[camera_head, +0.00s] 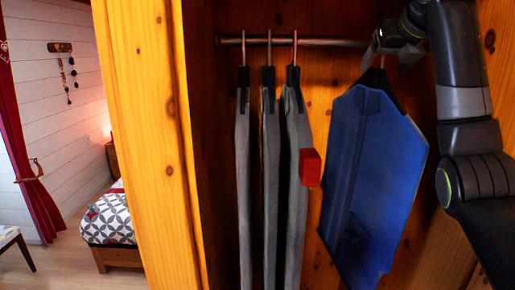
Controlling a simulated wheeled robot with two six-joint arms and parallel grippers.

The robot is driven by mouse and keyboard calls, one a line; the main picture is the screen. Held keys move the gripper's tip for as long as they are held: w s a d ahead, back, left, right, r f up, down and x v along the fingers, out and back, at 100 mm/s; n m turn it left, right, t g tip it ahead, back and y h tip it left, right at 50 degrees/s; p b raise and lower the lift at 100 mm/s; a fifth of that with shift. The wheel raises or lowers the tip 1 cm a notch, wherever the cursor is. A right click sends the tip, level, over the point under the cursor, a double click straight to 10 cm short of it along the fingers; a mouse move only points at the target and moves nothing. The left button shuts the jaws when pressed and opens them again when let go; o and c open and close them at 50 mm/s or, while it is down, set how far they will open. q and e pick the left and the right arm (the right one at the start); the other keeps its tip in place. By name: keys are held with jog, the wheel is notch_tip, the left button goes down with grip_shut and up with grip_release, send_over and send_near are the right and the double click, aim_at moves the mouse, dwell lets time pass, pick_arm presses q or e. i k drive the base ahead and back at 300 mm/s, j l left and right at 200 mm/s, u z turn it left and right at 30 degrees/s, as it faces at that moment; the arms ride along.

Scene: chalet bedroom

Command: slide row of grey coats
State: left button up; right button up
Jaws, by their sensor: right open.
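Three grey coats hang side by side on the left part of the rail: the left one (242,190), the middle one (270,190) and the right one (297,200). Narrow gaps show between them. A small red block (310,167) shows at the right coat's right side. A blue garment (375,175) hangs turned more face-on, to the right and apart from the grey coats. My right gripper (379,48) is open at the rail, just above the blue garment's hanger, well right of the grey coats. My left gripper is out of view.
The metal rail (335,42) runs across the top of the wooden wardrobe. A thick wooden side panel (145,130) bounds it on the left. Clear rail lies between the right grey coat and my right gripper. A bed (110,218) stands beyond, at left.

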aim_at(291, 165)
jog(key=k+j, duration=0.25)
jog(key=k, duration=0.15)
jog(key=k+j, duration=0.25)
jog(key=k, duration=0.15)
